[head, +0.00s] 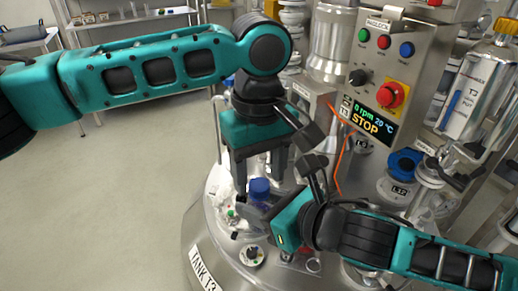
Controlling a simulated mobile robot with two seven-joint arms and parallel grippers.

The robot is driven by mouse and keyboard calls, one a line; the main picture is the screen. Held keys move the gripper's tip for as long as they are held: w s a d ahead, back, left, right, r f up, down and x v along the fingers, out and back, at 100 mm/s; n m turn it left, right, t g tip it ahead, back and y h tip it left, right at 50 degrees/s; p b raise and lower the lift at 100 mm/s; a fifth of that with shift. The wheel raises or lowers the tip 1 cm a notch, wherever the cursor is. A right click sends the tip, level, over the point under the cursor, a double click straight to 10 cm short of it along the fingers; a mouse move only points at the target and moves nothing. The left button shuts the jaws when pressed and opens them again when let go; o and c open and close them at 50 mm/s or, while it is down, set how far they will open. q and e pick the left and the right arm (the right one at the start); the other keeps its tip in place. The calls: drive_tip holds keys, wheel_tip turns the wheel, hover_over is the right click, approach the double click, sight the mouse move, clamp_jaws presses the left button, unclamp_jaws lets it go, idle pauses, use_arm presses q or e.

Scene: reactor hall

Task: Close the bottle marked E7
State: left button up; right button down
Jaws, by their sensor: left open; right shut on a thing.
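A bottle with a blue cap (260,187) stands over the tank top in the head view; I cannot read a mark E7 on it. My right gripper (256,211) comes in from the lower right and is shut on the bottle, hiding most of its body. My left gripper (260,179) is above, pointing down and open. Its two fingers are on either side of the blue cap; I cannot tell whether they touch it, or how the cap sits on the neck.
The steel tank (205,233) is crowded with fittings, including a blue-topped port (404,163) marked L12. A control box (376,70) reading STOP stands behind, with an orange cable (341,155). A silver cylinder (478,90) is at right. Open floor lies left.

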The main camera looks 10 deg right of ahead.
use_arm(q)
drive_tip(key=shift+f, duration=0.65)
drive_tip(key=shift+c, duration=0.4)
